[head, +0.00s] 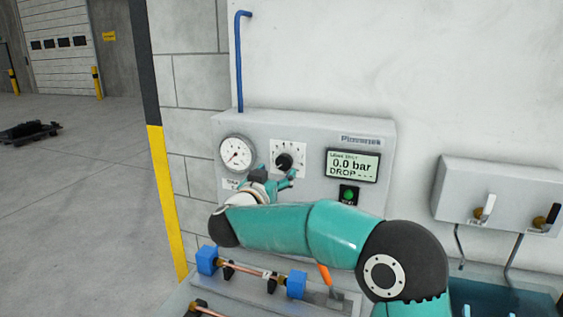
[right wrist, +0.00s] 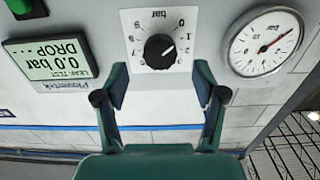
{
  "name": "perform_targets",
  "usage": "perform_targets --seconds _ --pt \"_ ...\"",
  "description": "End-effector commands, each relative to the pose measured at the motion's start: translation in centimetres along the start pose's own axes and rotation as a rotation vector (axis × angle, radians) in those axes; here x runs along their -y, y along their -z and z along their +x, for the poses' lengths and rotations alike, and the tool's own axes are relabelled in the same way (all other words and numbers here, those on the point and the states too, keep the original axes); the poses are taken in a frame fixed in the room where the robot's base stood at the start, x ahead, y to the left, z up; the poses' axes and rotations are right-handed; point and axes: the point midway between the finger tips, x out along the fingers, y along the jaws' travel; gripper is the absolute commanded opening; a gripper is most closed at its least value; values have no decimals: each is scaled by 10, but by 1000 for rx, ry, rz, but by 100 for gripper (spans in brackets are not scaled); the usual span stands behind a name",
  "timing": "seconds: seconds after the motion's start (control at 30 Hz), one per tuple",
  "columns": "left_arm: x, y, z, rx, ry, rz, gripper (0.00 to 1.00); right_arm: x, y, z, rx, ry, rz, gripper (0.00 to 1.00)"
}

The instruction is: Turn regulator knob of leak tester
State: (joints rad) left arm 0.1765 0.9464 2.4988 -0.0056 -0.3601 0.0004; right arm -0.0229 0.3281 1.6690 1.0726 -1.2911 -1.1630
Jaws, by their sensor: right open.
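The leak tester (head: 310,130) is a grey panel box on the wall. Its black regulator knob (head: 284,162) sits on a white scale plate marked in bar. In the right wrist view, which is upside down, the knob (right wrist: 159,48) lies beyond the fingertips, roughly centred between them. My right gripper (head: 275,176) is open and empty, just in front of and below the knob. Its two teal fingers (right wrist: 160,88) stand apart, and I see no contact with the knob. The display (head: 352,165) reads 0.0 bar and DROP with dashes. My left gripper is not in view.
A round gauge (head: 236,153) is left of the knob. A green button (head: 349,194) is below the display. A copper tube (head: 252,272) with blue end blocks lies on the fixture below. A box with two levers (head: 495,195) hangs at right.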

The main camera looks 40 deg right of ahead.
Motion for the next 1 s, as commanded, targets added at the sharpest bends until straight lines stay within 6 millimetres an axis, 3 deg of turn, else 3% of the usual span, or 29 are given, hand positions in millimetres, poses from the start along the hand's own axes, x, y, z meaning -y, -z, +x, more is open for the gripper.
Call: perform_targets --seconds 0.1,0.3,0.7,1.0 --pt "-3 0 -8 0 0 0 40 0 2 24 1 -3 0 70" --pt "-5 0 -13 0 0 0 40 0 1 47 0 -1 0 70" --pt "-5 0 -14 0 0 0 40 0 0 53 0 1 1 70" --pt "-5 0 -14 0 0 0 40 0 0 53 0 1 1 20"
